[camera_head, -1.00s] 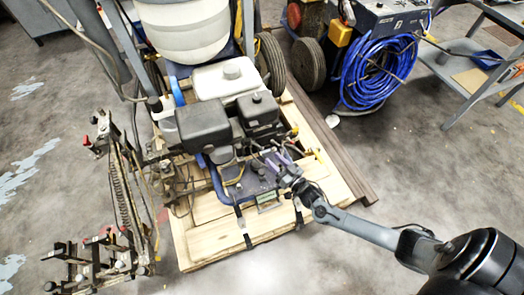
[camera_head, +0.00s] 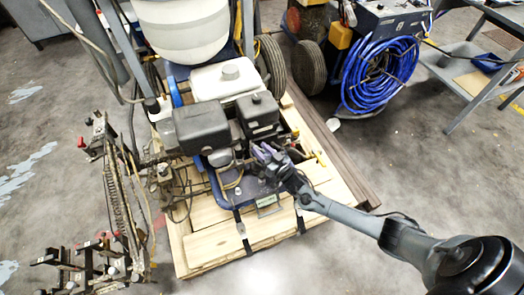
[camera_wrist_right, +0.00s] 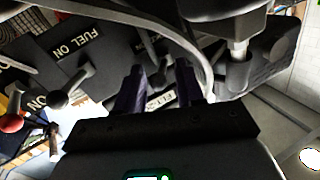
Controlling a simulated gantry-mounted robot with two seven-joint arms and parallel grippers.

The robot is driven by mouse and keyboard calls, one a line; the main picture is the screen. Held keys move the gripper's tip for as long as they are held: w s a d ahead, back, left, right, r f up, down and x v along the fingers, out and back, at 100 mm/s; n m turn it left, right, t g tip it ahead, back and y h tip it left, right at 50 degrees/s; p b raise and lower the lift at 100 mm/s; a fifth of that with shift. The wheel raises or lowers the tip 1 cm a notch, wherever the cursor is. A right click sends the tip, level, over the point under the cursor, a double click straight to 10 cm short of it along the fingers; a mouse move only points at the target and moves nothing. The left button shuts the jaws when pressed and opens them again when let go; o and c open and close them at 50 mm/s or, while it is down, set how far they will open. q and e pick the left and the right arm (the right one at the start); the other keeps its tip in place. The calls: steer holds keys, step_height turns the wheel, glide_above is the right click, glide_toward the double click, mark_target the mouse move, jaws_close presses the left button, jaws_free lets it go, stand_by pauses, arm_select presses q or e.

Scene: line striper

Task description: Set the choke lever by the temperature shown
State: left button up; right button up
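The line striper's engine (camera_head: 203,125) stands on a wooden pallet, with a blue panel (camera_head: 226,196) at its front. A small framed display (camera_head: 268,206) sits low at the front, too small to read. My right gripper (camera_head: 266,153) is at the engine's right front. In the right wrist view my right gripper (camera_wrist_right: 158,88) has its two purple fingers apart, with part of a label between them. A plate (camera_wrist_right: 105,65) reads "FUEL ON"; a black-knobbed lever (camera_wrist_right: 60,97) and a red-knobbed lever (camera_wrist_right: 12,123) stand at left. I cannot tell which lever is the choke. My left gripper is not in view.
The pallet (camera_head: 215,245) extends in front of the engine. A coiled blue hose (camera_head: 380,75) and a metal cart (camera_head: 470,65) stand at the back right. Striper arms (camera_head: 95,265) are at the left. A cable (camera_wrist_right: 190,45) runs close to the fingers.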

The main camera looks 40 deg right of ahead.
jaws_close()
